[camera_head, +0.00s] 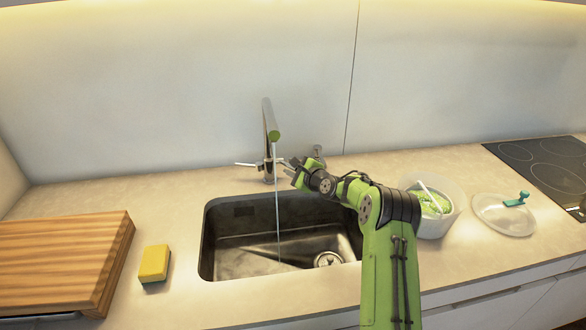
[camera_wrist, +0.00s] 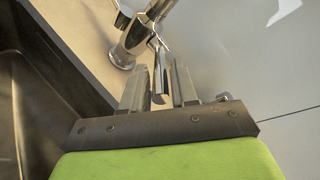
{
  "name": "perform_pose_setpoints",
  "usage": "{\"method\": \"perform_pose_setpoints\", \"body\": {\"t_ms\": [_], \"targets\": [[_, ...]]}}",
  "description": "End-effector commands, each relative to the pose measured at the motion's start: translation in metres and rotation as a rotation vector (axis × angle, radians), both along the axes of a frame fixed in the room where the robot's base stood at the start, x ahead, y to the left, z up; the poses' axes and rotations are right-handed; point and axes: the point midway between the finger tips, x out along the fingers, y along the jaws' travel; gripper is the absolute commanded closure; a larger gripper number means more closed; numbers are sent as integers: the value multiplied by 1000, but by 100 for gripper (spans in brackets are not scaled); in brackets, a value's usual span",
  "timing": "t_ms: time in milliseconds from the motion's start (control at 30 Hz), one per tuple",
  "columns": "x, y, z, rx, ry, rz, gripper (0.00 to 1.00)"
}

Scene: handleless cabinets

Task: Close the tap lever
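The chrome tap (camera_head: 268,120) stands behind the sink, and a thin stream of water (camera_head: 277,205) falls from its spout. Thin levers stick out on both sides of its base; the left one (camera_head: 245,164) is free. My gripper (camera_head: 289,167) is beside the right side of the tap base, partly hiding the right lever. In the wrist view, the tap base (camera_wrist: 127,48) is at top and a chrome lever (camera_wrist: 160,72) points down between the fingertips of my gripper (camera_wrist: 157,86). The fingers are apart, with visible gaps beside the lever.
The dark sink (camera_head: 235,255) lies below the tap. A yellow sponge (camera_head: 154,263) and wooden board (camera_head: 60,255) are left. A white container (camera_head: 449,222) with green contents, a clear lid (camera_head: 497,218) and a black hob (camera_head: 550,160) are right. The wall is close behind the tap.

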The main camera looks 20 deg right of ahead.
Motion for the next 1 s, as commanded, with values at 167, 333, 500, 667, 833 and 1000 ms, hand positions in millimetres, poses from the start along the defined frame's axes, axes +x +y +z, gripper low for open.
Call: {"method": "perform_pose_setpoints", "body": {"t_ms": [167, 333, 500, 667, 833, 1000], "targets": [[0, 0, 0, 0, 0, 0, 100], [0, 0, 0, -1, 0, 0, 100], [0, 0, -1, -1, -5, 1, 100], [-1, 0, -10, -11, -59, 0, 100], [-2, 0, -14, -24, -127, 2, 100], [-2, 0, -11, -30, -148, 0, 100]]}}
